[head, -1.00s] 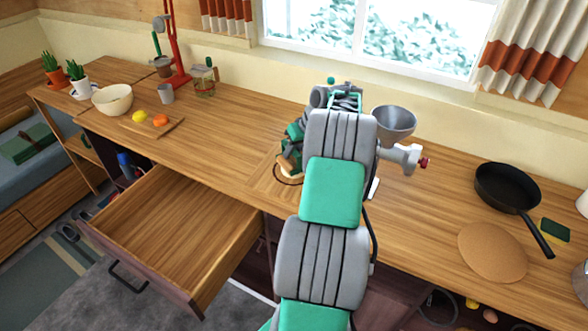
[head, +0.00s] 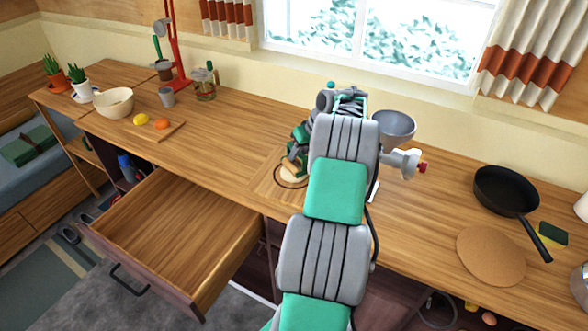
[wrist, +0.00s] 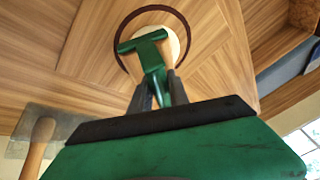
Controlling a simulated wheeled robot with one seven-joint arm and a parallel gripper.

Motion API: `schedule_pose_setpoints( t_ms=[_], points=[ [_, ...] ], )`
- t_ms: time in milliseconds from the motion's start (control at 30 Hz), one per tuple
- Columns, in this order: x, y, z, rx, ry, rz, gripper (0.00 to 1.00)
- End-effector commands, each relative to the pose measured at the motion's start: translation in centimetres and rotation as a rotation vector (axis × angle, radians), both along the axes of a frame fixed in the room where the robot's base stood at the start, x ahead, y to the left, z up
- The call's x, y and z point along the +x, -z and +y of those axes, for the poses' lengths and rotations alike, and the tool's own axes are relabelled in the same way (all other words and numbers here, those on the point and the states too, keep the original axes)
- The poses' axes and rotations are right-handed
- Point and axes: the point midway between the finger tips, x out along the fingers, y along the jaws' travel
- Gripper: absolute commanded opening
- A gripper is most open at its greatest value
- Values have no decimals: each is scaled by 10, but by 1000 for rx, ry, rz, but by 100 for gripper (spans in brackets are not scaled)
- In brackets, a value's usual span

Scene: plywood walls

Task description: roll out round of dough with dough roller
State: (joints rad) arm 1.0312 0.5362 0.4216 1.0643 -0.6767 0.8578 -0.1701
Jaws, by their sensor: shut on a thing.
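The pale round of dough (head: 291,177) lies inside a dark ring on a wooden board (head: 262,184), in front of my arm. In the wrist view the dough (wrist: 174,42) shows partly behind the dough roller. The green T-shaped dough roller (wrist: 152,52) is held with its crossbar over the dough; I cannot tell whether it touches. My gripper (wrist: 165,88) is shut on the roller's handle. In the head view my gripper (head: 299,150) is partly hidden by my arm, just above the dough.
A scraper with a wooden handle (wrist: 38,145) lies at the left in the wrist view. A grinder with a metal funnel (head: 396,124) stands right of my arm. A black pan (head: 503,190) and round mat (head: 490,256) are farther right. An open drawer (head: 175,235) juts out at front left.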

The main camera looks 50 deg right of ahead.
Motion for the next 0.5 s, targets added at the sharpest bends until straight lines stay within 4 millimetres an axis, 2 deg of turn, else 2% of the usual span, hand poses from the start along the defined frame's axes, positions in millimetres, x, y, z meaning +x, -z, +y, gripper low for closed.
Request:
schedule_pose_setpoints(
  t_ms=[167,500],
  points=[
    [-2,0,-6,0,1,0,0],
    [0,1,-1,-1,-1,-1,0]
  ],
)
